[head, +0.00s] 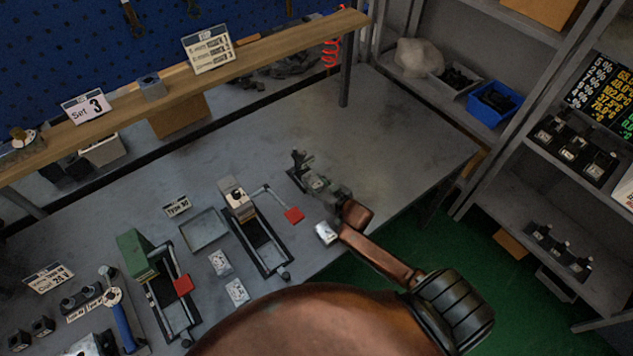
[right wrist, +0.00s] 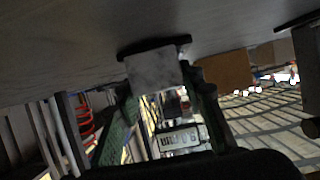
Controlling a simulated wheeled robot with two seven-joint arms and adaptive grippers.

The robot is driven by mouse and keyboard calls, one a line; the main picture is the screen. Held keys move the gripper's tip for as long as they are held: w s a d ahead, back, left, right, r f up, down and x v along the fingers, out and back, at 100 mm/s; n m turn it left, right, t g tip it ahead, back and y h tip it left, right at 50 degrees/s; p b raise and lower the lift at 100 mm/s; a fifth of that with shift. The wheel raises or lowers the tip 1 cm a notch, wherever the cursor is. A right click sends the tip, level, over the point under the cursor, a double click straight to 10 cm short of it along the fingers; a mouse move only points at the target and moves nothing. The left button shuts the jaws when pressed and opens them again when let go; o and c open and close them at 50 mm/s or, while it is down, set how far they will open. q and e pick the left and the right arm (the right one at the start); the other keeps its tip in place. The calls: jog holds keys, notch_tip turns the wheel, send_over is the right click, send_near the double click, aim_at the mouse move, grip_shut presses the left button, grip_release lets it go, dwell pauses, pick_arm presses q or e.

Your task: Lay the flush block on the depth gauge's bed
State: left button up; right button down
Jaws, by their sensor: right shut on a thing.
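The small black stand, which looks like the depth gauge (head: 299,160), is just left of the gripper. In the right wrist view a black plate (right wrist: 154,46), seemingly its bed, lies right at the block's far end. I cannot tell whether they touch. My left gripper is not in view.
A rail fixture with a red pad (head: 293,215) and another with a green block (head: 137,253) stand to the left. A shallow tray (head: 204,232) lies between them. A small silver piece (head: 326,233) lies near the front edge. The bench's right part is clear.

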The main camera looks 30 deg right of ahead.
jog(key=shift+f, duration=0.1)
jog(key=c, duration=1.2)
grip_release()
jog(key=shift+f, duration=0.15)
jog(key=v, duration=1.2)
jog(key=shift+s+d, duration=0.1)
